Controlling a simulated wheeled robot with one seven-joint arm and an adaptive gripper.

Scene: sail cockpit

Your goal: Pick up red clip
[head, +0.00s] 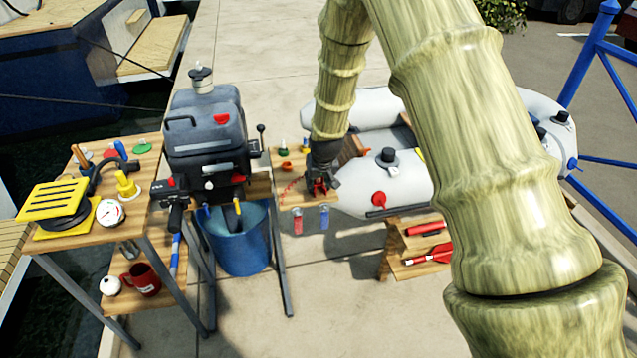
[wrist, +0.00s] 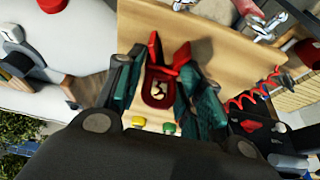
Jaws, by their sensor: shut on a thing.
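My gripper (head: 321,186) points down over the small wooden board (head: 296,161) beside the outboard motor. In the wrist view its two dark teal fingers (wrist: 167,68) are closed around a small red piece, which looks like the red clip (wrist: 157,90). The clip shows as a rounded red loop between the fingers, with red upright parts beyond it. The fingers hide part of it. I cannot tell whether it touches the board.
A red coiled cord (wrist: 252,92) lies beside the gripper. The outboard motor (head: 207,140) stands close to the left, above a blue bucket (head: 238,243). A grey inflatable boat (head: 403,180) is to the right. Red and blue items (head: 298,221) hang at the board's front edge.

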